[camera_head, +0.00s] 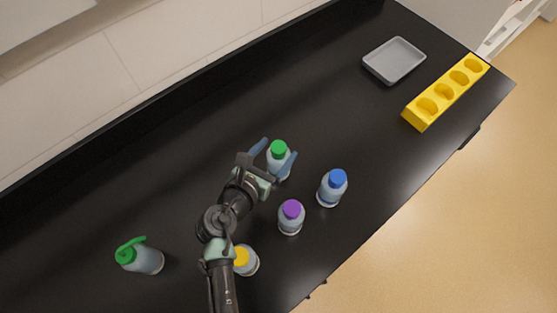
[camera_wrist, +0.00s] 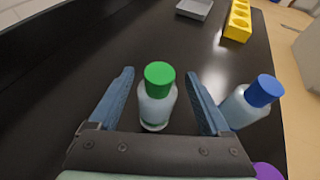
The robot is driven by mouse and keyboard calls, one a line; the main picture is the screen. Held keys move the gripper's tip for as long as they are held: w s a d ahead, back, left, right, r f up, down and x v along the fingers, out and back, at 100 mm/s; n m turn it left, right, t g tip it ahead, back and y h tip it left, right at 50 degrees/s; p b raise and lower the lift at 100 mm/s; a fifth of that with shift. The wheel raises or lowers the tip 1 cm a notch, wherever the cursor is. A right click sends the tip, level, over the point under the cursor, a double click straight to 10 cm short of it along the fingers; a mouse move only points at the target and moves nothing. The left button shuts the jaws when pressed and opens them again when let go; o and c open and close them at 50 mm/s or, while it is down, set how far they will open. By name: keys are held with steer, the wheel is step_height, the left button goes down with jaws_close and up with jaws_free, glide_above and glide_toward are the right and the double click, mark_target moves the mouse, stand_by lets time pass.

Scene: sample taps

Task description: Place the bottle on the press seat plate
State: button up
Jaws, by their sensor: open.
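A clear bottle with a green cap (camera_head: 279,151) stands upright on the black counter. In the wrist view this green-capped bottle (camera_wrist: 157,97) is between the two blue fingers, with a gap on each side. My gripper (camera_head: 277,153) is open around it; the open fingers also show in the wrist view (camera_wrist: 158,85). Other bottles stand close by: one with a blue cap (camera_head: 333,187), one with a purple cap (camera_head: 291,216) and one with a yellow cap (camera_head: 245,261). I cannot make out a press seat plate in either view.
A bottle with a green pump-like top (camera_head: 140,256) stands at the lower left. A grey tray (camera_head: 394,61) and a yellow rack with several round holes (camera_head: 420,119) are at the upper right. The counter between is clear.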

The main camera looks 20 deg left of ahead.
steer(key=shift+x, duration=1.05)
jaws_close()
stand_by(0.6)
